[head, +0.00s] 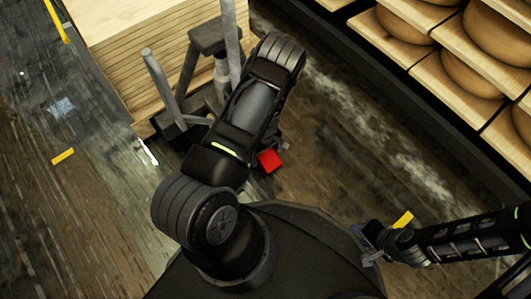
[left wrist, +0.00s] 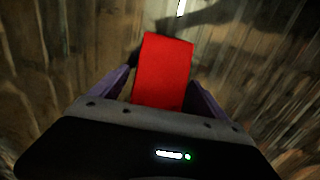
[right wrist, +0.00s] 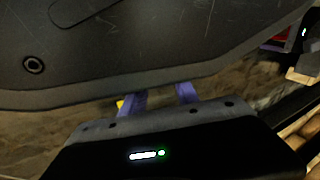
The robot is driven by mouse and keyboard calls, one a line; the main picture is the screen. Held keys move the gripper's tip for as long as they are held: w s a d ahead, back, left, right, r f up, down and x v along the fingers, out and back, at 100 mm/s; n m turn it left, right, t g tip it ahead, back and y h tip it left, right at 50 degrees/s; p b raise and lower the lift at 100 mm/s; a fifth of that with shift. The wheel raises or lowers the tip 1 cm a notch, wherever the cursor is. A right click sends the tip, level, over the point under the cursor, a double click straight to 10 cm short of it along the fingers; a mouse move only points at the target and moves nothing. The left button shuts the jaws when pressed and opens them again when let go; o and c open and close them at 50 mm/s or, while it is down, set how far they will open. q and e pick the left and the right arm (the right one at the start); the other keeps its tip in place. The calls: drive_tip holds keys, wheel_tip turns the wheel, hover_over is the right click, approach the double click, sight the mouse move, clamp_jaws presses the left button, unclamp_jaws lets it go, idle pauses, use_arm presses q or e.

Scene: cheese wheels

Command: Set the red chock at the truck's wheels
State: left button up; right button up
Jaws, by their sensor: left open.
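The red chock (head: 268,160) shows in the head view just right of my left forearm, low over or on the floor; I cannot tell which. In the left wrist view the chock (left wrist: 163,72) lies between the two spread fingers of my left gripper (left wrist: 157,88). In the head view that gripper is mostly hidden under my arm. Grey posts and a dark frame (head: 213,36), apparently the truck, stand against the wooden stack; its wheels are not clearly visible. My right gripper (head: 371,246) is open and empty, also seen in the right wrist view (right wrist: 159,97).
A pale wooden stack (head: 140,45) stands at the upper left. Shelves with cheese wheels (head: 474,74) line the upper right. Yellow marks (head: 63,156) lie on the dark floor. Bare floor (head: 345,140) lies between my left arm and the shelves.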

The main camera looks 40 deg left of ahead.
sight(266, 153)
use_arm(q)
wheel_tip(266, 153, up, 12)
drive_tip(key=p, duration=0.6)
drive_tip(key=shift+r, duration=0.2)
idle(0.4)
drive_tip(key=s+d+r+m+h, duration=0.2)
drive_tip(key=s+d+m, duration=0.4)
drive_tip(key=d, duration=0.6)
drive_tip(key=s+d+r+m+t+h, duration=0.1)
drive_tip(key=s+d+r+m, duration=0.4)
drive_tip(key=d, duration=0.7)
drive_tip(key=shift+s+m+h, duration=0.4)
drive_tip(key=shift+s+m, duration=0.1)
drive_tip(key=shift+m, duration=0.2)
drive_tip(key=shift+a+r, duration=0.1)
